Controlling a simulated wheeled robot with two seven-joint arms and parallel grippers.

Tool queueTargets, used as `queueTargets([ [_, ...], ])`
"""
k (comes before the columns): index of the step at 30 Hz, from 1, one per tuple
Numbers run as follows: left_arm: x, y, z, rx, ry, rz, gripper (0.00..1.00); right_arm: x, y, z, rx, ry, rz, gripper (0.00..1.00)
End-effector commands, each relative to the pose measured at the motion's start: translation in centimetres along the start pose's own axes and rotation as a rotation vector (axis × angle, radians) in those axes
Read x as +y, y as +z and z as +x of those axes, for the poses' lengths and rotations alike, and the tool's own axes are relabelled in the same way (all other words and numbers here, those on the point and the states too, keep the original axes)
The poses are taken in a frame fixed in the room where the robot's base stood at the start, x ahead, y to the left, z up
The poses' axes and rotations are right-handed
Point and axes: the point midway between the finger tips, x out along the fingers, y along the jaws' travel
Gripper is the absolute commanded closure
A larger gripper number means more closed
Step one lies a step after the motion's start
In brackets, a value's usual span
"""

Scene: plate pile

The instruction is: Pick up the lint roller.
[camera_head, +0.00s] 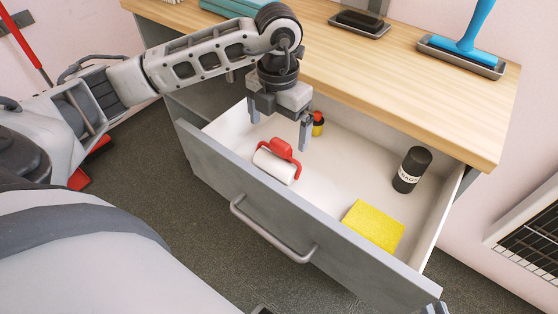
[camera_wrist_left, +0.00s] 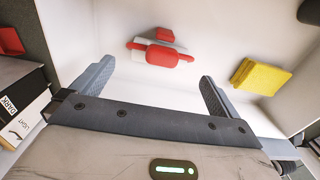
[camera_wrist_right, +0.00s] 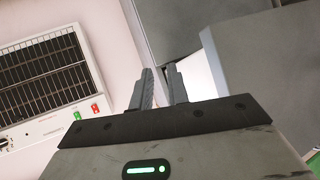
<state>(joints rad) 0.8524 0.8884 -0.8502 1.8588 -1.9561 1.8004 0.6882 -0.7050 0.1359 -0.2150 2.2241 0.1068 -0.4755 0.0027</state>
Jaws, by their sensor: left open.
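The lint roller (camera_head: 275,165) lies in the open drawer, near its left front corner. It has a white cylinder and a red handle. In the left wrist view it shows as a red and white shape (camera_wrist_left: 162,56), centred beyond the fingertips. My left gripper (camera_head: 279,131) is open and empty, pointing down just above and behind the roller. Its two fingers also show spread in the left wrist view (camera_wrist_left: 157,74). My right gripper (camera_wrist_right: 160,72) is away from the drawer. Its fingers are close together with a narrow gap and hold nothing visible.
The drawer (camera_head: 262,206) also holds a yellow sponge (camera_head: 373,226), a black can (camera_head: 411,169) and a small red-capped bottle (camera_head: 318,124). The wooden tabletop (camera_head: 400,85) overhangs the drawer's back.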

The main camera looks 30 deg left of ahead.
Motion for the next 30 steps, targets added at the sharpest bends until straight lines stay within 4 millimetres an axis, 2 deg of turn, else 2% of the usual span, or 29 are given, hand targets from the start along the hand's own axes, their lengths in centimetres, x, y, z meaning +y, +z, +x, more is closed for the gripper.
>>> queueTargets([
  [1, 0.0, -0.1, 1.3, 0.004, -0.001, 0.0, 0.0, 0.0, 0.1, 0.1, 0.0, 0.0, 0.0, 0.83],
  [4, -0.1, -0.1, 2.9, 0.004, -0.001, 0.0, 0.0, 0.0, 0.1, 0.1, 0.001, 0.0, -0.001, 0.83],
  [13, -0.1, -0.2, 5.2, 0.001, -0.001, 0.002, 0.0, 0.0, 0.1, 0.0, 0.002, 0.0, -0.002, 0.83],
  [21, -0.3, -0.7, 9.0, 0.001, -0.001, 0.001, 0.0, 0.0, 0.1, 0.1, 0.002, 0.0, -0.002, 0.83],
  [30, -0.2, -0.6, 9.5, -0.001, -0.001, 0.001, 0.0, 0.0, 0.1, 0.0, 0.003, 0.0, -0.002, 0.83],
])
